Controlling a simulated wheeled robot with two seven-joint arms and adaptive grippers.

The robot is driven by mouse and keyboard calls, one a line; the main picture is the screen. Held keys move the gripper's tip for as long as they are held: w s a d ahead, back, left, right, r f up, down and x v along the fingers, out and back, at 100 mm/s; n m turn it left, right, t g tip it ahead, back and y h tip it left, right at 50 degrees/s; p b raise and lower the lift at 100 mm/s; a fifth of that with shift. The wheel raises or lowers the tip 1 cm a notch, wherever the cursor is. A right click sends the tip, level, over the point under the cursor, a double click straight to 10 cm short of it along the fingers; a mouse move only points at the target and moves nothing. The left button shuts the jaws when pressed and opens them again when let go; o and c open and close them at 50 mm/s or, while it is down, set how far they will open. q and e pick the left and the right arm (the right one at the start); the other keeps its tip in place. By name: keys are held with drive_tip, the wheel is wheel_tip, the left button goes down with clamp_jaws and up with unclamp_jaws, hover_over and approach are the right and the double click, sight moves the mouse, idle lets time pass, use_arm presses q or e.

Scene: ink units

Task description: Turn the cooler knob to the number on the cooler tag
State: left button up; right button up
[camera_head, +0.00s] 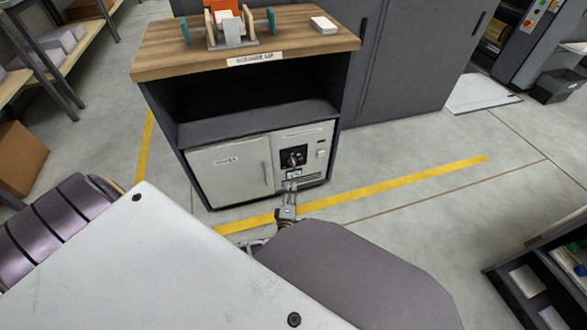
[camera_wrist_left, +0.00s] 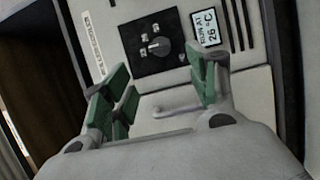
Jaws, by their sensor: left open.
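The cooler knob (camera_head: 294,158) sits on a black dial plate on the right part of the white cooler front. The cooler tag (camera_wrist_left: 206,28) reads "RUN AT 26 °C"; in the head view the tag (camera_head: 294,174) is just below the dial. My left gripper (camera_head: 289,194) is in front of the cooler, lower than the knob. Its green-padded fingers (camera_wrist_left: 160,84) are open and empty, apart from the knob. My right gripper is not in view.
The cooler door (camera_head: 230,170) with an upright handle is left of the dial panel. Above is an open dark shelf and a wooden top (camera_head: 165,55) with a fixture. Grey cabinets (camera_head: 405,65) stand behind at right.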

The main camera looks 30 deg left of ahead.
sight(294, 167)
use_arm(q)
drive_tip(key=shift+w, duration=0.15)
drive_tip(key=shift+b+x, duration=2.65)
drive_tip(key=shift+x, duration=4.15)
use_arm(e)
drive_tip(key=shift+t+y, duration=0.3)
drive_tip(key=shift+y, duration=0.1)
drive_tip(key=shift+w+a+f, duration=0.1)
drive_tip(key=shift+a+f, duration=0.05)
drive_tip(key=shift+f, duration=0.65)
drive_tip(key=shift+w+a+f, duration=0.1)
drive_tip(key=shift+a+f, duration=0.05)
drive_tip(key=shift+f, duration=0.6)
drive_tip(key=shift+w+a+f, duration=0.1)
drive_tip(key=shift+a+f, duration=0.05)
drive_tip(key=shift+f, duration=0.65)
use_arm(q)
drive_tip(key=c, duration=1)
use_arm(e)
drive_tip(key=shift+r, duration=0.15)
